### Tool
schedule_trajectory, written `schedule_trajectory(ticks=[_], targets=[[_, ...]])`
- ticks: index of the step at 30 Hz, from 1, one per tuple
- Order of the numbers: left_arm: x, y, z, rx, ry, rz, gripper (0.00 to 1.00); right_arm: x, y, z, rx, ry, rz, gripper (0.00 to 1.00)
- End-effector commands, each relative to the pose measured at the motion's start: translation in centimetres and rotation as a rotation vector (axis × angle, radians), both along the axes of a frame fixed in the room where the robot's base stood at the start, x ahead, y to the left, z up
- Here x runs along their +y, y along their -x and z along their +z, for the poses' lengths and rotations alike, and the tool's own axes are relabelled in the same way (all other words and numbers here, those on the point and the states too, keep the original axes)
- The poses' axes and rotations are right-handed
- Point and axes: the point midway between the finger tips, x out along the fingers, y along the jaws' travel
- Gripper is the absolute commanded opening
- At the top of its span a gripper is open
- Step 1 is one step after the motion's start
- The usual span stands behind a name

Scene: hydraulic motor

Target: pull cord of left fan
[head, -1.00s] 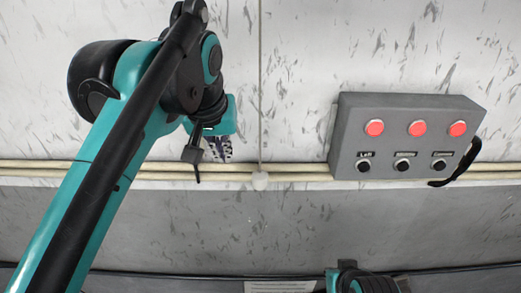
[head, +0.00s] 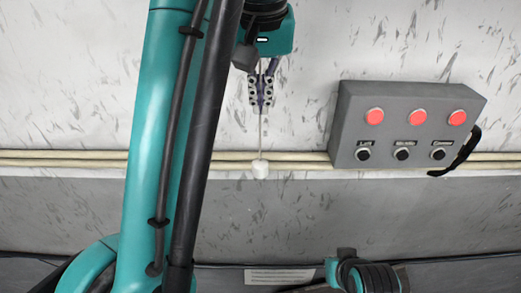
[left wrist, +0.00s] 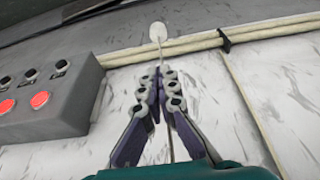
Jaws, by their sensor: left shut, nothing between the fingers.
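A thin pull cord (head: 261,138) hangs against the wall and ends in a white knob (head: 260,168). The knob also shows in the left wrist view (left wrist: 158,32), just beyond my fingertips. My left gripper (head: 262,103) is shut, with its fingers pointing down along the cord a little above the knob. In the left wrist view my left gripper (left wrist: 162,73) has its fingertips together at the cord; I cannot tell whether they touch it. The fan itself is out of view. My right gripper is not in view.
A grey control box (head: 405,125) with red buttons and black knobs is on the wall to the right. Beige pipes (head: 60,158) run along the wall behind the cord. The wall between cord and box is clear.

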Motion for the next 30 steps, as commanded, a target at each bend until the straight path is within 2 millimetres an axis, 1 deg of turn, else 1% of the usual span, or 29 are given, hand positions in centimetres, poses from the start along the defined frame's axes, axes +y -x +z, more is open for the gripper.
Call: schedule_trajectory(ticks=[5,10,14,18,22,27,30], targets=[[0.0,-0.4,-1.8,0.0,0.0,0.0,0.0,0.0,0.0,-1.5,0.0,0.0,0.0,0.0],[0.1,-1.4,-5.2,0.0,0.0,0.001,0.0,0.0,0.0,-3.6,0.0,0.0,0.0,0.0],[0.1,-2.1,-7.7,0.0,0.001,0.002,0.0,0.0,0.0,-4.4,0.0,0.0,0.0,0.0],[0.1,-2.9,-10.2,0.0,0.0,0.0,0.0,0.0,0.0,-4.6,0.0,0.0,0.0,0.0],[0.1,-2.8,-11.9,0.0,0.0,0.0,0.0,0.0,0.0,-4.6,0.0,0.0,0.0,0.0],[0.0,-2.8,-13.2,0.0,0.0,0.0,0.0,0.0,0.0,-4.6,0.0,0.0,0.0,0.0],[0.0,-2.8,-13.5,0.0,0.0,0.0,0.0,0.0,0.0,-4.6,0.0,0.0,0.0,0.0]])
